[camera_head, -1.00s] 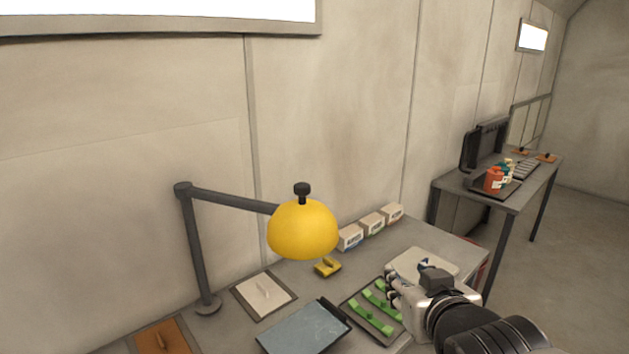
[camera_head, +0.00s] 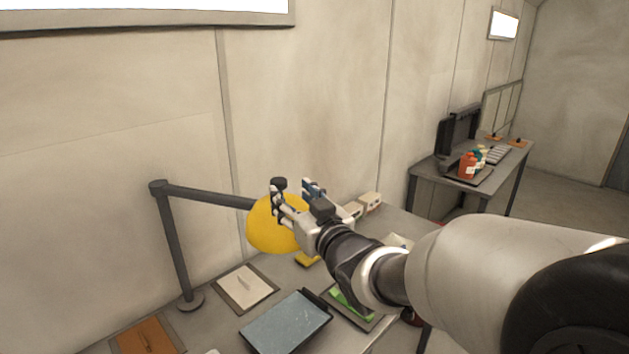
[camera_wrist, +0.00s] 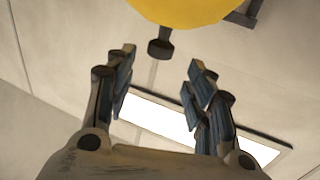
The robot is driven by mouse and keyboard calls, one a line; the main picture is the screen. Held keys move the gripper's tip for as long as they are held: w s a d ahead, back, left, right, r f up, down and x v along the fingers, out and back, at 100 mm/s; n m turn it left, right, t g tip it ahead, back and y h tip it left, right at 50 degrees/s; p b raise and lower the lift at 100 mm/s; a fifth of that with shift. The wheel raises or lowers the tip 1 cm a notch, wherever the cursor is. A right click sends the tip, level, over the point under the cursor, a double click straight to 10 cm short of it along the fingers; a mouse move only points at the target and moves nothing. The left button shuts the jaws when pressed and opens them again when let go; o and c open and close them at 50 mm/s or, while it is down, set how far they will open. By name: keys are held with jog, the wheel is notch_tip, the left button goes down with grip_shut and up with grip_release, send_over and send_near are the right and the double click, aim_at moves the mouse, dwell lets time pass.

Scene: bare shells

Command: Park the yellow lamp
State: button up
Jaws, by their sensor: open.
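The yellow lamp (camera_head: 268,232) has a dome shade with a black knob (camera_head: 279,183) on top. It hangs from a dark jointed arm (camera_head: 205,196) on a post whose round base stands on the near table. My gripper (camera_head: 296,190) is open and beside the shade's upper right, partly covering it. In the wrist view the shade (camera_wrist: 182,10) is at the top edge. The knob (camera_wrist: 160,48) lies beyond and between my open fingertips (camera_wrist: 160,65), with nothing held. I cannot tell whether a finger touches the knob.
The table holds a pale square plate (camera_head: 246,288), a blue-grey tray (camera_head: 284,322), an orange board (camera_head: 147,338) and a tray with green pieces (camera_head: 347,300). Small white boxes (camera_head: 370,201) stand at the back. A second table (camera_head: 427,168) with bottles stands at the far right.

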aim_at(281, 184)
jog(key=x, duration=0.8)
jog(key=shift+w+a, duration=0.1)
jog(key=shift+w, duration=0.15)
jog(key=shift+c, duration=0.6)
grip_shut()
